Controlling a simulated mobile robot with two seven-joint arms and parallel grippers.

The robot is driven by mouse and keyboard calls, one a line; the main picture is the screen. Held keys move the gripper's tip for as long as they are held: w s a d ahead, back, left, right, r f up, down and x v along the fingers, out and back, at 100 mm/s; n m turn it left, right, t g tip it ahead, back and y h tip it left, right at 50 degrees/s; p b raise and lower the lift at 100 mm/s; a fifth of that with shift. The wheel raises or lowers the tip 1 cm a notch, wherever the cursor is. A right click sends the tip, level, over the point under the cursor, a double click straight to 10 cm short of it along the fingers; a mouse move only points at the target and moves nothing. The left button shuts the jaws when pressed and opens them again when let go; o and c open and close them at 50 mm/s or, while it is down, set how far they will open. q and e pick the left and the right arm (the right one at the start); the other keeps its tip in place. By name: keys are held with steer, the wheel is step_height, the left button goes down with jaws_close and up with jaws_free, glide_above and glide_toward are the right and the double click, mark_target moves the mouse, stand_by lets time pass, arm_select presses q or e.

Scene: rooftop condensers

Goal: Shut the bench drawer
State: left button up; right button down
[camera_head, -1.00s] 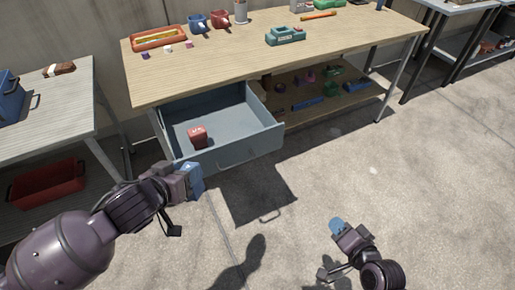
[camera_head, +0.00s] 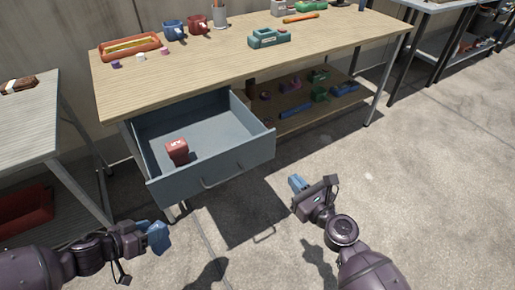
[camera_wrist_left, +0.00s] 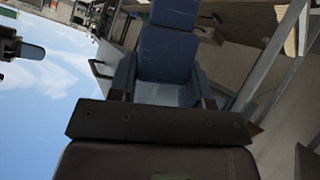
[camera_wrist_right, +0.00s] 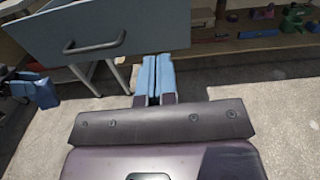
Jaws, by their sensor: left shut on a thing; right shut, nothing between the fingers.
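The bench drawer (camera_head: 215,165), blue-grey, stands pulled out below the left part of the wooden bench (camera_head: 240,60). Its front and bar handle also show in the right wrist view (camera_wrist_right: 95,44). A red block (camera_head: 177,151) is inside it. My right gripper (camera_head: 297,184) is shut and empty, to the right of the drawer front and apart from it. Its two blue fingers lie together in the right wrist view (camera_wrist_right: 156,78). My left gripper (camera_head: 155,236) is low at the left, in front of the drawer, shut on a blue block (camera_wrist_left: 170,45). The block's far end is unclear.
A grey side table (camera_head: 40,115) stands left of the bench, with a red bin (camera_head: 25,212) below. Mugs (camera_head: 175,30), a tray (camera_head: 130,46) and a green tool (camera_head: 268,38) are on the benchtop. The lower shelf (camera_head: 300,120) holds small items. The concrete floor right is clear.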

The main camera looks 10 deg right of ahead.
mark_target(262, 143)
arm_select(q)
steer(key=shift+w+a+r, duration=0.15)
steer(key=shift+w, duration=0.05)
steer(key=shift+s+f, duration=0.25)
steer(key=shift+f, duration=0.25)
arm_select(e)
steer(key=x, duration=1.2)
steer(key=shift+w+a, duration=0.1)
steer(key=shift+w, duration=0.2)
arm_select(q)
steer(key=shift+f, duration=0.2)
arm_select(e)
steer(key=shift+x, duration=0.8)
steer(key=shift+w, duration=0.15)
